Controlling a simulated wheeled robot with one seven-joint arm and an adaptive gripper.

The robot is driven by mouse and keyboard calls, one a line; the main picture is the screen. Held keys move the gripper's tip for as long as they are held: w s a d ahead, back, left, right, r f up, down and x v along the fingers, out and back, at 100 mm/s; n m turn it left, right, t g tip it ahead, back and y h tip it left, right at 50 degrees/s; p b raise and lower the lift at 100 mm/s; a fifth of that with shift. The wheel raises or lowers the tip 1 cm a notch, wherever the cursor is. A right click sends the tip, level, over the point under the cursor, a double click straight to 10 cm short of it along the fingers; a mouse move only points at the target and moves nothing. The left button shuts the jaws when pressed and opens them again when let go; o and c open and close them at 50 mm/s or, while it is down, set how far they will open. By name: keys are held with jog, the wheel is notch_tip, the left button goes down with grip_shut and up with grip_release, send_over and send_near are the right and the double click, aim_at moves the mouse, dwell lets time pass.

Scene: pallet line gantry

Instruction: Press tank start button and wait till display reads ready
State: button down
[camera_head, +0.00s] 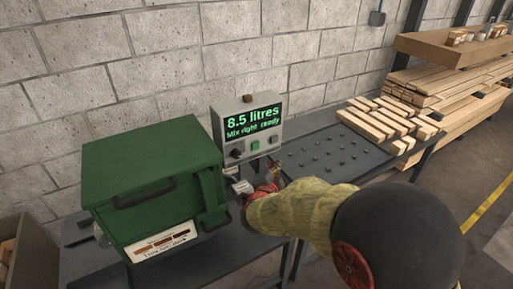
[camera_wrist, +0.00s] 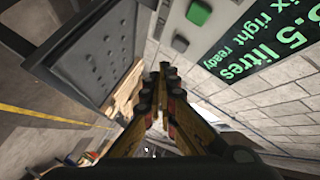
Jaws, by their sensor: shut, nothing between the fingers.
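The grey control box (camera_head: 217,127) stands on the bench against the wall. Its lit display (camera_head: 252,120) reads "8.5 litres" and "Mix right ready" in green letters; the wrist view shows the display (camera_wrist: 240,45) turned and cut off. Below the display are a dark knob, a green button (camera_head: 255,145) and a grey button (camera_head: 273,140). The green button (camera_wrist: 198,13) also shows at the top of the wrist view. My gripper (camera_wrist: 165,78) is shut and empty, in front of the box and apart from the buttons. The green tank (camera_head: 150,170) is left of the box.
A dark tray with rows of studs (camera_head: 330,150) lies right of the control box. Stacked timber (camera_head: 455,75) and short wooden pieces (camera_head: 385,125) are farther right. A block wall stands behind the bench. My arm covers part of the bench front.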

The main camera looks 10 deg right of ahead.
jog(key=shift+w, duration=0.15)
send_near(260, 149)
jog(key=shift+w+d+r, duration=0.25)
jog(key=shift+w+d, duration=0.15)
jog(key=shift+d, duration=0.25)
jog(key=shift+w+d+r, duration=0.3)
jog(key=shift+w+d, duration=0.1)
jog(key=shift+d, duration=0.2)
jog(key=shift+w+d+r, duration=0.25)
jog(key=shift+w+d, duration=0.1)
jog(key=shift+d, duration=0.3)
jog(key=shift+w, duration=0.15)
jog(key=shift+w+a, duration=0.1)
jog(key=shift+w, duration=0.15)
jog(key=shift+w+a+p, duration=0.15)
jog(key=shift+w+p, duration=0.15)
jog(key=shift+w, duration=0.2)
dwell(0.8)
jog(key=shift+s, duration=0.1)
jog(key=shift+s+d, duration=0.3)
jog(key=shift+s, duration=0.5)
